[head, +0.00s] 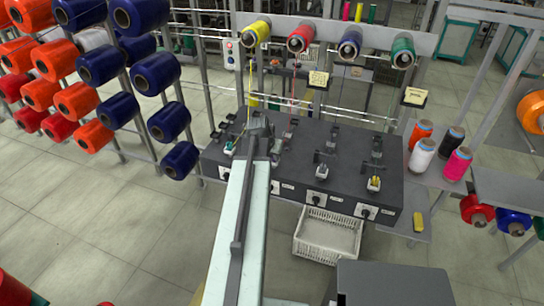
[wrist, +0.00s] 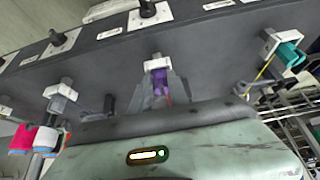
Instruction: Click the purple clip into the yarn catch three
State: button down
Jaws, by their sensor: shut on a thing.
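In the wrist view, a purple clip (wrist: 159,83) sits between the grey fingers of my gripper (wrist: 161,90), which is shut on it. The clip is right at a white-fronted yarn catch (wrist: 157,65) on the dark machine; whether it is seated cannot be told. A short red thread shows beside the clip. A catch to the left (wrist: 61,91) looks empty; one to the right holds a teal clip (wrist: 290,53). In the head view, my arm reaches over the machine (head: 290,145) and hides the purple clip. A yellow clip (head: 374,183) sits in the rightmost catch.
Yellow, red (head: 300,38), blue and green bobbins hang above the machine. Dials line its front, with a white basket (head: 328,237) below. Yarn cones (head: 422,153) stand on a shelf to the right. A spool rack (head: 122,65) fills the left. The floor left of the machine is clear.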

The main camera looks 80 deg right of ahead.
jog(key=c, duration=1.2)
grip_release()
jog(key=p+v, duration=0.7)
jog(key=v, duration=0.1)
